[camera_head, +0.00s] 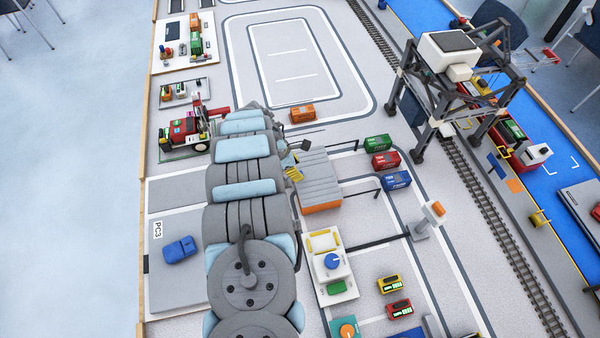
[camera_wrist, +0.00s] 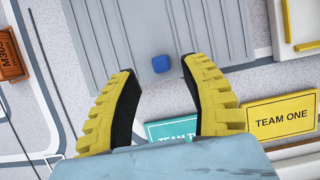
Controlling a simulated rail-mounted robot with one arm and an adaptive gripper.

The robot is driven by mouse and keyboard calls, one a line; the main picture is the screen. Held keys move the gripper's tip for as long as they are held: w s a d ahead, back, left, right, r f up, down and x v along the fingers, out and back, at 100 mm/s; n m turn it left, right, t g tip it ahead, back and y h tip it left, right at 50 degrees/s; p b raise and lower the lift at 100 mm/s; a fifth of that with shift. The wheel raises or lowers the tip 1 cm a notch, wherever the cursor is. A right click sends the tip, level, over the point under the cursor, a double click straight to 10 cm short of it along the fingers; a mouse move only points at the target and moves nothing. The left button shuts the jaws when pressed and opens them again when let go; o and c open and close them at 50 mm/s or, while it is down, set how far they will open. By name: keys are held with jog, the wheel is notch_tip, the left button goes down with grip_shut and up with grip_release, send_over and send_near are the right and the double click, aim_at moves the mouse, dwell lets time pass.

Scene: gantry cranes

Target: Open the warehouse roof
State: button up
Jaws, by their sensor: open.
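The warehouse roof (camera_head: 318,170) is a grey ridged panel on an orange-edged building, to the right of my arm in the head view. It looks flat and closed. In the wrist view the grey roof (camera_wrist: 110,30) fills the upper middle, with a small blue knob (camera_wrist: 162,64) near its lower edge. My gripper (camera_wrist: 159,73) is open, its yellow fingers with dark pads on either side of the knob in the picture. No contact with the knob shows, and the height gap is unclear. In the head view my arm partly hides my gripper (camera_head: 292,172) beside the roof's left edge.
A teal sign (camera_wrist: 180,130) and a yellow TEAM ONE sign (camera_wrist: 282,118) lie below the roof edge. An orange container (camera_head: 303,113) stands beyond the warehouse. Green (camera_head: 377,143), red (camera_head: 385,160) and blue (camera_head: 397,180) containers stand right of it. A gantry crane (camera_head: 450,80) stands farther right.

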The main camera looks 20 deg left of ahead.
aim_at(314, 172)
jog(key=shift+x, duration=1.8)
jog(key=shift+d, duration=0.1)
grip_shut()
